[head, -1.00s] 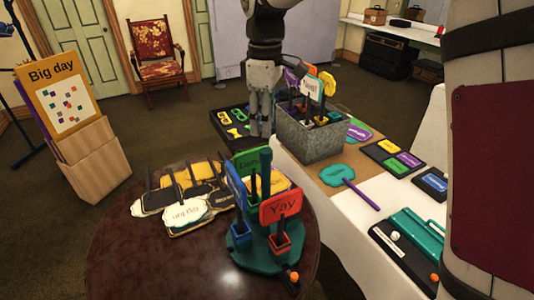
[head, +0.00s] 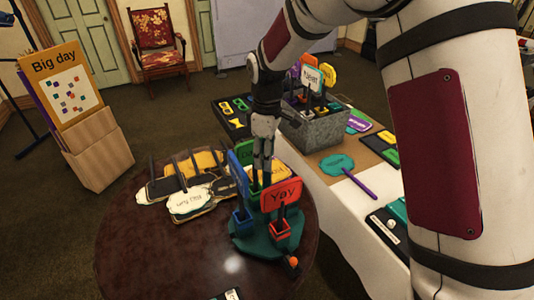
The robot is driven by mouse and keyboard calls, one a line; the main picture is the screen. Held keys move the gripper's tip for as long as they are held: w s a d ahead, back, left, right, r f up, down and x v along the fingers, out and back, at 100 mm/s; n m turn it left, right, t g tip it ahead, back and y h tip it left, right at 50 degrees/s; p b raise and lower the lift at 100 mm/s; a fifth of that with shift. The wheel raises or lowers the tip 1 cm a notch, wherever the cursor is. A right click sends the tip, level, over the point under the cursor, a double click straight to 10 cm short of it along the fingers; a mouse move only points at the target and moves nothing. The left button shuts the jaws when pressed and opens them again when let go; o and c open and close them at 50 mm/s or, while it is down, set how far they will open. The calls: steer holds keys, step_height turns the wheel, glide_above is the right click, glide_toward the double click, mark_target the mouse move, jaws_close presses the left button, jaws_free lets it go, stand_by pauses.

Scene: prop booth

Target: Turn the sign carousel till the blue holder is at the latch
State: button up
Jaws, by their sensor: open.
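The sign carousel (head: 258,247) has a teal base and stands on the round dark table. Its red holder (head: 278,232) with a red "Yay" sign (head: 281,196) faces front right. The blue holder (head: 243,220) with a blue sign (head: 240,176) is at the left. A green sign (head: 246,152) stands at the back, partly hidden by my gripper. A yellow sign (head: 277,172) is behind the red one. The latch with an orange knob (head: 293,262) is at the front right edge, nearest the red holder. My gripper (head: 262,180) points down over the carousel's middle, fingertips partly hidden among the signs; contact is unclear.
A grey bin of signs (head: 318,133) stands on the white-covered table behind. The round table's front left is clear.

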jaws_close()
steer(key=shift+n, duration=0.6)
steer(key=shift+n+b, duration=0.65)
steer(key=shift+n, duration=7.25)
steer(key=shift+n+p, duration=0.3)
steer(key=shift+n, duration=0.2)
